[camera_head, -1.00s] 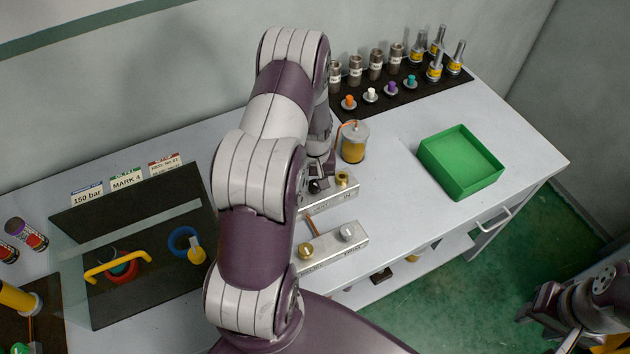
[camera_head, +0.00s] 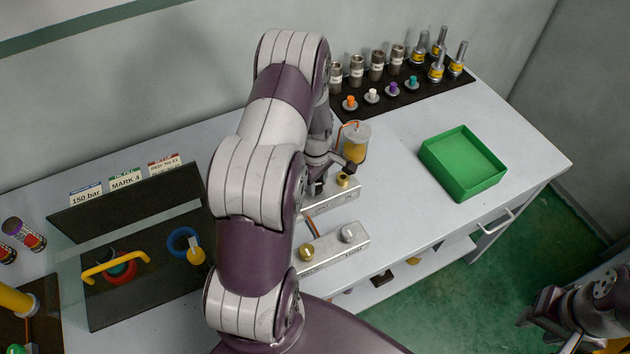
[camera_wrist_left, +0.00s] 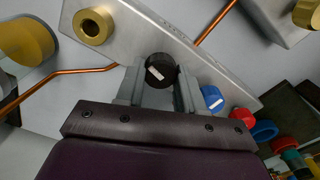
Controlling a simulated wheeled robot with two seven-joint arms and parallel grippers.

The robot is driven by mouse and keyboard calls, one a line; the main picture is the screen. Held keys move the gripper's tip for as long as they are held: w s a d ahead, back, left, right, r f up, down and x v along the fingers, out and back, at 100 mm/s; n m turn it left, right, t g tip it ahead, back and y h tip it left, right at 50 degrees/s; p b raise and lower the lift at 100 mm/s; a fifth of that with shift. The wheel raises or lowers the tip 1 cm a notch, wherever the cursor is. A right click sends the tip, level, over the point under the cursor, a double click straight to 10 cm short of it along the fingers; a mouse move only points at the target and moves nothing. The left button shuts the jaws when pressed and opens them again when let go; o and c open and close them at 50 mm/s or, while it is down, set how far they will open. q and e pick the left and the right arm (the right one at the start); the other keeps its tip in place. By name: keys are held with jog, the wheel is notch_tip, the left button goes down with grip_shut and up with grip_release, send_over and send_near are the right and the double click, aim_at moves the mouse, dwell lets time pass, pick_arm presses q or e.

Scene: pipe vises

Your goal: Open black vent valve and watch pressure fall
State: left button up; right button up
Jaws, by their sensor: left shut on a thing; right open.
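The black vent valve (camera_wrist_left: 161,70) is a round dark knob with a white bar on top, on a silver manifold block (camera_wrist_left: 130,30). In the left wrist view the bar lies at a slant. My left gripper (camera_wrist_left: 158,88) is shut on this knob, one finger on each side. In the head view my left gripper (camera_head: 324,170) is partly hidden behind my own arm, above the block. My right gripper (camera_head: 536,316) is open and empty at the lower right, away from the table. I cannot make out a pressure reading.
A blue knob (camera_wrist_left: 212,98) and a brass fitting (camera_wrist_left: 92,26) sit on the same block. A reservoir with yellow liquid (camera_head: 355,150) stands behind it. A second block (camera_head: 333,246) is in front. A green tray (camera_head: 462,165) is at right, a clear shield (camera_head: 65,265) at left.

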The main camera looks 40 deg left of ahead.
aim_at(317, 185)
pick_arm(q)
jog(key=shift+w+r+n, duration=0.15)
jog(key=shift+n, duration=0.35)
dwell(0.3)
jog(key=o, duration=1)
jog(key=shift+o, duration=0.2)
jog(key=shift+d, duration=0.15)
jog(key=shift+r, duration=0.2)
notch_tip(317, 185, up, 12)
jog(key=b, duration=0.2)
jog(key=shift+r+b, duration=0.2)
jog(key=shift+b, duration=0.1)
